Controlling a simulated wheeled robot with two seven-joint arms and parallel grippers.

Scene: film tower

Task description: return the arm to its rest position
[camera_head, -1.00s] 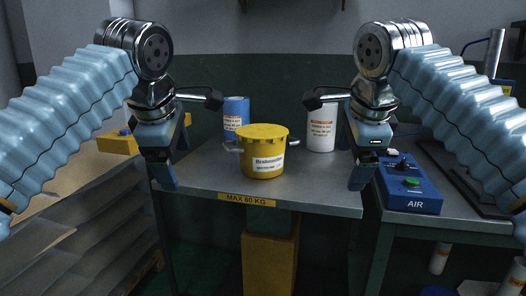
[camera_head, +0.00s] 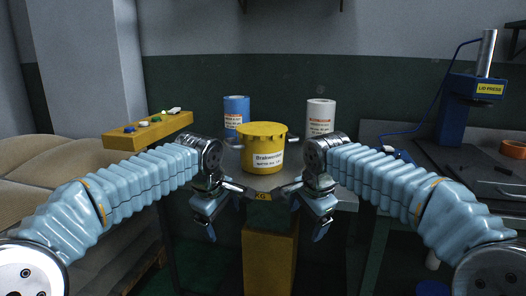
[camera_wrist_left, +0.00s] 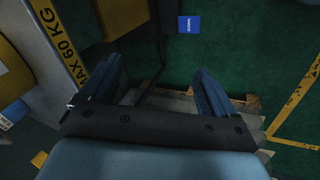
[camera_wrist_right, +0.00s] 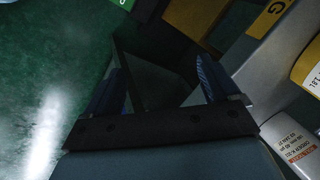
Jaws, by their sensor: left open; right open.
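My left gripper (camera_head: 222,212) hangs low in front of the table's front edge, left of centre. It is open and empty; its two fingers (camera_wrist_left: 155,95) stand apart in the left wrist view. My right gripper (camera_head: 307,215) hangs at about the same height, right of centre. It is open too, with nothing between its fingers (camera_wrist_right: 158,90) in the right wrist view. A yellow lidded pot (camera_head: 263,150) with a white label stands upright on the small table, behind and above both grippers and apart from them.
A blue cylinder (camera_head: 236,112) and a white cylinder (camera_head: 320,117) stand behind the pot. A yellow ledge (camera_head: 150,130) with buttons is at left, above tan sacks (camera_head: 40,170). The blue lid press (camera_head: 468,95) and an orange ring (camera_head: 513,149) are on the right bench.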

